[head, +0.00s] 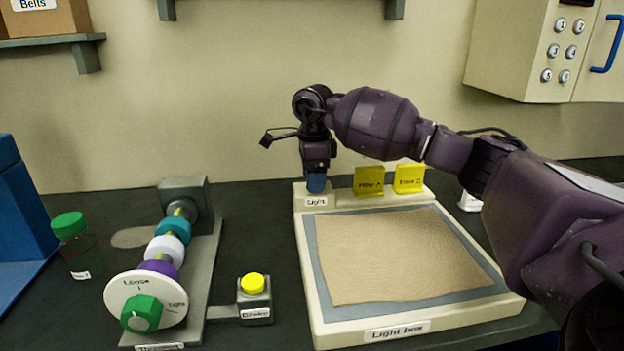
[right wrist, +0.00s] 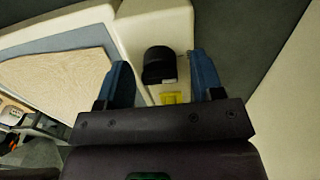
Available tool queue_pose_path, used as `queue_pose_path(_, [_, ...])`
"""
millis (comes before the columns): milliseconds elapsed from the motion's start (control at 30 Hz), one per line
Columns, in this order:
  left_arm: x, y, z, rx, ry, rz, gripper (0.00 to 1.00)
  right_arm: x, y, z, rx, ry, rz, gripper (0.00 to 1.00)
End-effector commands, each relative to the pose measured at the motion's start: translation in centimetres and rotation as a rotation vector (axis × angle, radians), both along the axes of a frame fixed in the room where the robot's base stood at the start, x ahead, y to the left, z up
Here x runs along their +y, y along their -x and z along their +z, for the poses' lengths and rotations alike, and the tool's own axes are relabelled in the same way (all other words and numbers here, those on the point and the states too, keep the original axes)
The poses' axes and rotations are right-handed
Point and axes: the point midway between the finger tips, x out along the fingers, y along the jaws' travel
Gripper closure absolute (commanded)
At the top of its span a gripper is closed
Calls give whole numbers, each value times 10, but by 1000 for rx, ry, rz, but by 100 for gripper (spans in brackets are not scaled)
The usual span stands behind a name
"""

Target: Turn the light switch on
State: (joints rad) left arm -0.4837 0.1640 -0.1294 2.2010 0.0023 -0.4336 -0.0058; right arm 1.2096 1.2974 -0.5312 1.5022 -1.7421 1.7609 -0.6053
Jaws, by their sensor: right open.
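The light box (head: 309,270) lies on the counter, with a "Light" label (head: 316,201) at its back left corner. My right gripper (head: 316,183) points down just above that corner, behind the label, and hides the switch in the head view. In the right wrist view, a black switch (right wrist: 158,64) stands between my two blue fingertips. The fingers are open, one on each side, with visible gaps to the switch. A small yellow piece (right wrist: 172,98) shows beside the switch. My left gripper is not in view.
Yellow filter plates (head: 369,181) stand right of the gripper on the box's back ledge. A tan sheet (head: 400,255) covers the box top. The wall is close behind.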

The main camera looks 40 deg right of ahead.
Motion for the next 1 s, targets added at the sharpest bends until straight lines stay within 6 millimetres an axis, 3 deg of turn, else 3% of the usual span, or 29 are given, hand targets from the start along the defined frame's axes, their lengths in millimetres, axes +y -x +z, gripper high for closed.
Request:
queue_pose_path(333, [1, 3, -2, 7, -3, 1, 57, 0, 0, -3, -2, 0, 0, 39])
queue_pose_path(667, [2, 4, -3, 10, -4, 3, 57, 0, 0, -3, -1, 0, 0, 88])
queue_pose_path(1000, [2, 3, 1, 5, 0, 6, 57, 0, 0, 0, -4, 0, -51, 88])
